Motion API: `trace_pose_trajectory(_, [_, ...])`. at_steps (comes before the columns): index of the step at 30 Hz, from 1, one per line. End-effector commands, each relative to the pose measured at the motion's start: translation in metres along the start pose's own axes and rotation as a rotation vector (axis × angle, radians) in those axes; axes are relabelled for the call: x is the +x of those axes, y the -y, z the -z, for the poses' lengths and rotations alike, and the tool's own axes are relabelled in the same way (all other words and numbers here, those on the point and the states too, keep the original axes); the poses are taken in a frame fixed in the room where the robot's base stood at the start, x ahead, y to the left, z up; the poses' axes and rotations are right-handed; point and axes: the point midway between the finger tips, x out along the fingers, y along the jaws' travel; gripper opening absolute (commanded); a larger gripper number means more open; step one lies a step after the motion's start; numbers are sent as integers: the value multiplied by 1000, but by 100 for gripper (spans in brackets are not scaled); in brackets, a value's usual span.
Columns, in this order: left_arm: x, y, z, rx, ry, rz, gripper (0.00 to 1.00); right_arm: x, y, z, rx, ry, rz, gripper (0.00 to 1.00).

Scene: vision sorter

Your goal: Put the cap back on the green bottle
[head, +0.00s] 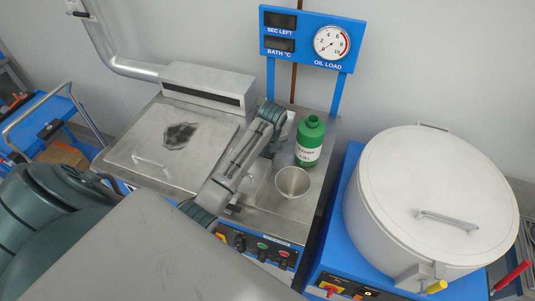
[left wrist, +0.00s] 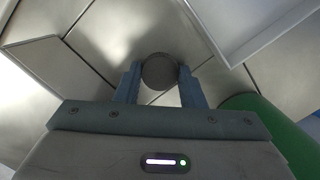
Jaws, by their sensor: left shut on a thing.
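The green bottle (head: 309,148) with a white label stands upright on the steel worktop in the head view, just right of my left arm. Its green side also shows at the lower right of the left wrist view (left wrist: 262,118). My left gripper (left wrist: 159,80) is shut on a small dark grey round thing, which looks like the cap (left wrist: 159,68), held between the fingertips. In the head view the gripper is mostly hidden by my own wrist, left of the bottle. I cannot tell how high the cap is above the worktop. My right gripper is not in view.
A metal cone-shaped cup (head: 292,184) stands just in front of the bottle. A blue gauge panel (head: 305,40) on posts rises behind. A steel lidded unit (head: 160,150) is at the left, a large white lidded drum (head: 435,190) at the right.

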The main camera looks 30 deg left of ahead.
Motion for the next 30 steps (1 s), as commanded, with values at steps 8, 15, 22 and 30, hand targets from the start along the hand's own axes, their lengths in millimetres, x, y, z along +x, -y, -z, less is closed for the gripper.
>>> trace_pose_trajectory(8, [-6,1,-2,0,2,2,15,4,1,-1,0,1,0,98])
trace_pose_trajectory(15, [-48,1,-9,-1,6,5,15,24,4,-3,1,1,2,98])
trace_pose_trajectory(22, [-94,0,-14,0,1,1,15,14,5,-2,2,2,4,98])
trace_pose_trajectory(30, [-100,0,-15,0,0,-1,15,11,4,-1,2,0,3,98])
